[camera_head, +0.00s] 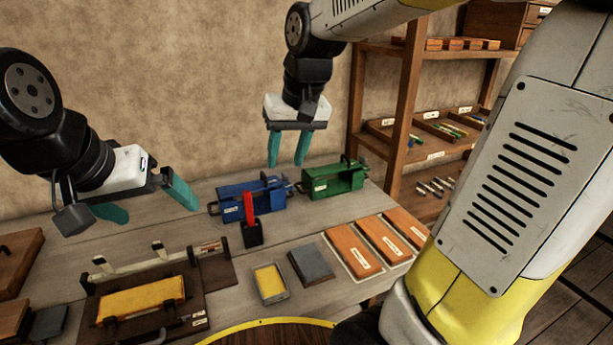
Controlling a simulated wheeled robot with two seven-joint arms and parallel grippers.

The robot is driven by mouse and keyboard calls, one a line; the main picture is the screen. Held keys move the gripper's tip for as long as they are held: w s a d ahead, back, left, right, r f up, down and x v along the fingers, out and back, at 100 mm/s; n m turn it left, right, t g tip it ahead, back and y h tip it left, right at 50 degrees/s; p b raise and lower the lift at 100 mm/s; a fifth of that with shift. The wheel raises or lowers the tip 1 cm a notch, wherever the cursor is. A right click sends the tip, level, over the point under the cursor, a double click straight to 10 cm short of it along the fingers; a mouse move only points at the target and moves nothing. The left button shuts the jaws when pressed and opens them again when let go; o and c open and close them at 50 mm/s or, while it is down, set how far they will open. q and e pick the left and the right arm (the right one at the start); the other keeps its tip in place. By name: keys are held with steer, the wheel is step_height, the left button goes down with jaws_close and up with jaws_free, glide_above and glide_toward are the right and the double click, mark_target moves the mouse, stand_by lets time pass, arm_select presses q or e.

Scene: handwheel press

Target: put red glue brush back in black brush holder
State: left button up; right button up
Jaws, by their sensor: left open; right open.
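The red glue brush (249,208) stands upright in the small black brush holder (252,236) on the workbench, in front of the blue press. Its lower end is hidden inside the holder. My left gripper (150,205) is at the left, above the bench, with its teal fingers apart and nothing between them. My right gripper (288,149) hangs above the back of the bench, behind and above the holder, with its teal fingers pointing down, apart and empty. Neither gripper touches the brush or the holder.
A blue press (247,199) and a green press (333,180) stand at the back. A yellow block (141,298) lies in a dark wooden fixture at front left. A small tray (270,284), a grey block (311,264) and orange blocks (352,249) lie in front. Shelves (405,100) stand right.

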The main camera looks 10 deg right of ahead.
steer(key=s+d+t, duration=0.3)
steer(key=s+d, duration=0.2)
steer(key=s, duration=0.7)
steer(key=shift+f+m, duration=0.25)
steer(key=shift+m, duration=0.15)
